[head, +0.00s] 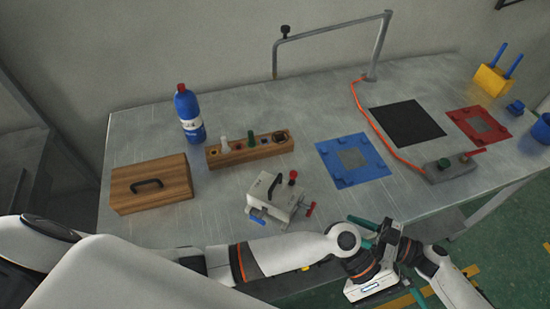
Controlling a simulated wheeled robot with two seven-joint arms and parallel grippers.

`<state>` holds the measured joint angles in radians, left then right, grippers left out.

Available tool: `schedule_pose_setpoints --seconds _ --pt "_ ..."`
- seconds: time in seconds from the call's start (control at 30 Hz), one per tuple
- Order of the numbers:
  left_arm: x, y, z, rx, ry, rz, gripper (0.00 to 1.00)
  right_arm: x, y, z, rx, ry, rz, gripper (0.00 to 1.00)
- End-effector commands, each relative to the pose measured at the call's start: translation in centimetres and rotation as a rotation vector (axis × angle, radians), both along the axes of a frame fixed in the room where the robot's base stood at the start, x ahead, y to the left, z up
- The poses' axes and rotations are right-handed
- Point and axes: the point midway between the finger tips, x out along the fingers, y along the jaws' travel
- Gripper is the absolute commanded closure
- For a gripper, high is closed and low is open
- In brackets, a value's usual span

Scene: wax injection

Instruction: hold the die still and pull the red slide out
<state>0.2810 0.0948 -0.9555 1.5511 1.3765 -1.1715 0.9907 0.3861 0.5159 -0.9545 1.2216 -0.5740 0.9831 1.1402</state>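The die (277,197) is a pale grey metal block with a black handle on top. It stands upright on the table's front part. Its red slide (310,209) sticks out at the right side, and a blue slide (257,219) shows at the lower left. A red knob (293,174) rises from its top right. My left arm crosses in front of the die; its gripper (392,288) is beyond the table's front edge. My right gripper (372,230) is close to it, right of the red slide and apart from it. The wrists overlap, so neither finger gap is clear.
A blue plate (327,158), black mat (407,122), red plate (463,119) and grey switch box (437,171) lie to the right.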

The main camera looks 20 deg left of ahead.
Motion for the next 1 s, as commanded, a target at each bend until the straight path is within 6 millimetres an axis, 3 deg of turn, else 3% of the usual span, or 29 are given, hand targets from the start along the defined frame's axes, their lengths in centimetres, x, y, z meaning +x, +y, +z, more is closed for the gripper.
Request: schedule_pose_setpoints --seconds 0.03,0.17,0.4,0.57,0.63,0.7,0.9,1.0 --pt "2.5 0.8 0.6 0.045 0.038 0.082 0.00 0.0 0.0 0.0 0.000 0.000 0.000 0.64" --pt "8.5 4.0 2.0 0.180 0.164 0.304 0.00 0.0 0.0 0.0 0.000 0.000 0.000 0.64" --pt "17.9 14.3 5.1 0.430 0.352 0.734 0.00 0.0 0.0 0.0 0.000 0.000 0.000 0.64" --pt "22.5 21.9 8.9 0.553 0.445 1.044 0.00 0.0 0.0 0.0 0.000 0.000 0.000 0.64" --pt "23.0 25.4 10.9 0.651 0.443 1.154 0.00 0.0 0.0 0.0 0.000 0.000 0.000 0.64" --pt "21.8 27.8 11.8 0.795 0.392 1.181 0.00 0.0 0.0 0.0 0.000 0.000 0.000 0.64" --pt "18.3 32.0 12.7 1.104 0.236 1.125 0.00 0.0 0.0 0.0 0.000 0.000 0.000 0.64" --pt "17.4 33.2 13.0 1.183 0.195 1.107 0.00 0.0 0.0 0.0 0.000 0.000 0.000 0.64"
